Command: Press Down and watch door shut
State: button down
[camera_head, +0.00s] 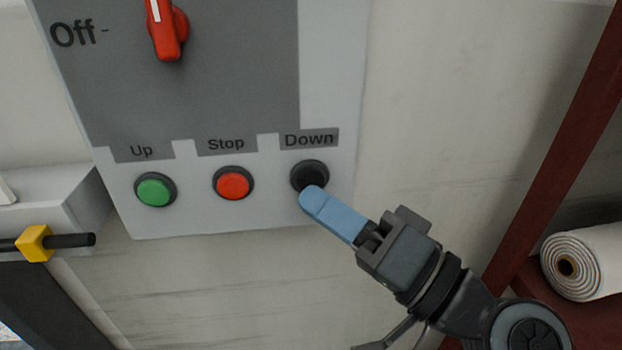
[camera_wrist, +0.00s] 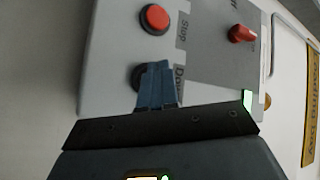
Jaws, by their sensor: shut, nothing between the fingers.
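The black Down button (camera_head: 310,174) sits at the right of the row on the grey control panel (camera_head: 225,215). My gripper (camera_head: 310,196) is shut and empty, and its blue fingertips overlap the lower edge of the Down button in the head view. Whether they touch the button or stop just short of it, I cannot tell. In the wrist view the shut fingers (camera_wrist: 155,75) cover most of the Down button (camera_wrist: 137,76). The door is not clearly identifiable in either view.
The red Stop button (camera_head: 233,183) is left of Down, and the green Up button (camera_head: 154,191) is farther left. A red rotary switch (camera_head: 166,30) is above. A dark red rack (camera_head: 560,150) with a white wadding roll (camera_head: 585,262) stands at the right.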

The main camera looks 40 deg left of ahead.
jog(key=shift+a, duration=0.1)
dwell(0.3)
jog(key=shift+w+a+b, duration=0.25)
jog(key=shift+w+b, duration=0.05)
